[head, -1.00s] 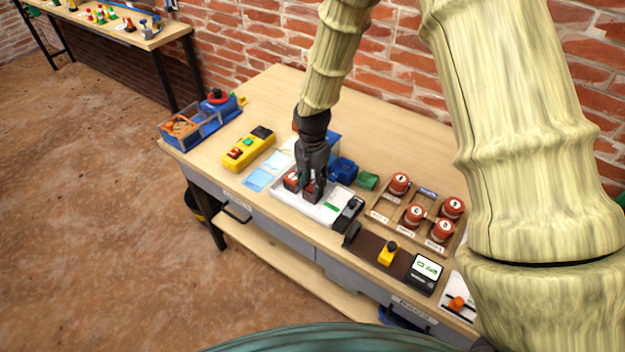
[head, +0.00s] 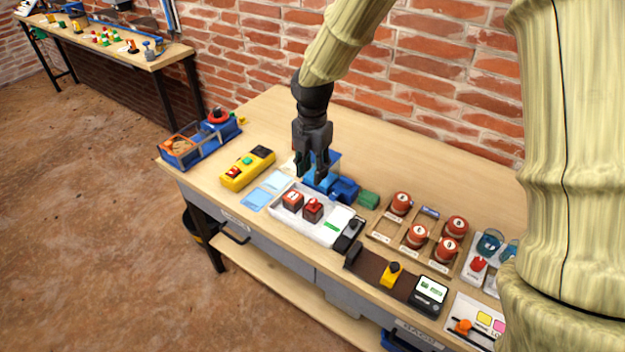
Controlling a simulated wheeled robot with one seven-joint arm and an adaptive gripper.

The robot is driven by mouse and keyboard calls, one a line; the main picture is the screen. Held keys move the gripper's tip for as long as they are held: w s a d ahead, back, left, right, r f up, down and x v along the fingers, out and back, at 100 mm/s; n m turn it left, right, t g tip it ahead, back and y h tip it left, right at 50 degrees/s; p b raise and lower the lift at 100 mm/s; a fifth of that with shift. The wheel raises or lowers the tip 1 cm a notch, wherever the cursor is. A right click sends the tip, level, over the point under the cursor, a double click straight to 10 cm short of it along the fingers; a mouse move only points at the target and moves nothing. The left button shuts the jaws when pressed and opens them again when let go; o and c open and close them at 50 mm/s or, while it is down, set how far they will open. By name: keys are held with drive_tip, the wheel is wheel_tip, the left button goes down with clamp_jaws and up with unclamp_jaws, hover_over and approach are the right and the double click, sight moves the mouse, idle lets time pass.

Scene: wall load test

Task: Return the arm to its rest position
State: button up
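My gripper (head: 311,172) hangs fingers down from my arm above the back part of the workbench, behind the white tray (head: 284,217). Its two dark fingers stand apart with a gap between them, and nothing shows between them. Behind and beside the fingertips is a blue device (head: 341,188), partly hidden by the gripper.
Left on the workbench (head: 262,120) are a yellow control box (head: 247,168) and a blue bin (head: 180,151). Right are a wooden rack (head: 384,230) with several red-capped weights, a yellow-handled slide (head: 391,274) and a display (head: 429,293). A brick wall (head: 440,80) stands behind.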

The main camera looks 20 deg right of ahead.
drive_tip(key=shift+r, duration=0.45)
